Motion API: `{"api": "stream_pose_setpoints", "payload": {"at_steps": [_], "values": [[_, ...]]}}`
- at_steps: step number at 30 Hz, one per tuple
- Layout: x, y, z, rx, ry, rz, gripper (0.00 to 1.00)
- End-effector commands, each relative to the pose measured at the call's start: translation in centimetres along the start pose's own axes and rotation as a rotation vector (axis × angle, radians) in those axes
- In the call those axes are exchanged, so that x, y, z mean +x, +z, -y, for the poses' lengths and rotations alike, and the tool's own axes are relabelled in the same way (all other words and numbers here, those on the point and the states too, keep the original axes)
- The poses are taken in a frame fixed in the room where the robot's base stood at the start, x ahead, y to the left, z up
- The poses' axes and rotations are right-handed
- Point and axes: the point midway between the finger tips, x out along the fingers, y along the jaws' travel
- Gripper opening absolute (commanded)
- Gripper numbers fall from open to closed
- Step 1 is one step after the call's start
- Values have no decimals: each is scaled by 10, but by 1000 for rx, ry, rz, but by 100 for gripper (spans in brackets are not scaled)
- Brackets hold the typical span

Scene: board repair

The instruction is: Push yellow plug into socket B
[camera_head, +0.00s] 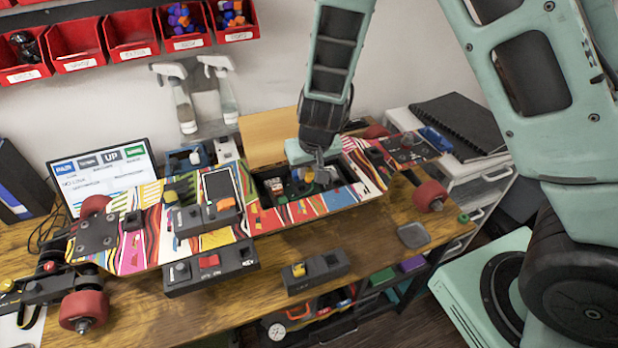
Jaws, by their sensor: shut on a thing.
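My gripper (318,176) reaches down into the open dark compartment in the middle of the colorful skateboard-like board (330,199). It is shut on what looks like the yellow plug (308,176), a small yellow piece showing at the fingertips. Inside the compartment (265,188) are a green circuit board and small parts, partly hidden by the gripper. I cannot make out socket B or its label, nor whether the plug touches a socket.
A black box with a yellow part (316,271) lies on the wooden table (200,310) in front of the board. Switch boxes (211,268) sit at the board's left half. A laptop-like screen (103,176), spray bottles (182,105) and red bins (131,35) are behind. A grey pad (413,235) lies right.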

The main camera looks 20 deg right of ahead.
Motion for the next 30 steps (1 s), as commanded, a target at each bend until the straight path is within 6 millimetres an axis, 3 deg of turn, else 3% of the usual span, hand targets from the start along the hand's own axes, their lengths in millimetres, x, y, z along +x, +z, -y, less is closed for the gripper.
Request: {"api": "stream_pose_setpoints", "payload": {"at_steps": [3, 7, 17, 30], "values": [[-15, -5, 0, -3, 0, -1, 0], [-19, -6, 0, -1, 0, 1, 0], [-19, -7, 0, 0, 0, 1, 0], [-11, -37, 0, -1, 1, 1, 0]]}}
